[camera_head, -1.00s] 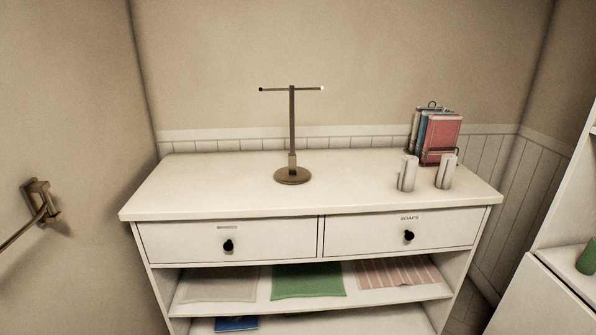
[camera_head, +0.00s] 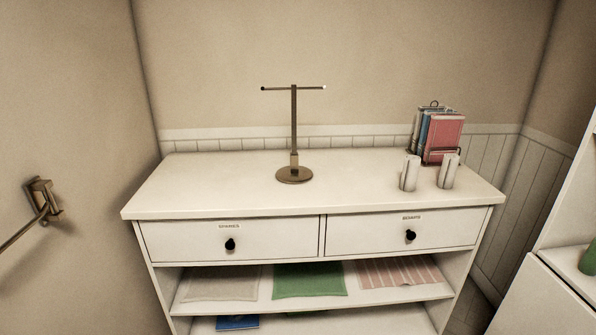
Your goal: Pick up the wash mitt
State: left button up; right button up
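No wash mitt can be made out for certain. On the open shelf under the drawers lie three flat cloth-like items: a beige one (camera_head: 221,283) at left, a green one (camera_head: 308,280) in the middle and a pink striped one (camera_head: 397,271) at right. On the lower shelf a blue item (camera_head: 237,322) shows at the left, with a sliver of green beside it, mostly hidden by the shelf above. Neither of my grippers is in view.
The white cabinet (camera_head: 230,206) has two shut drawers with black knobs. On its top stand a bronze T-shaped stand (camera_head: 294,140), two whitish cylinders (camera_head: 409,173) and a rack of books (camera_head: 442,138). A wall bar (camera_head: 42,202) juts out at left. Another white unit stands at right.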

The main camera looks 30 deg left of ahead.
aim_at(445, 129)
jog(key=i+z, duration=0.3)
jog(key=i, duration=0.3)
jog(key=i+z, duration=0.35)
jog(key=i, duration=0.2)
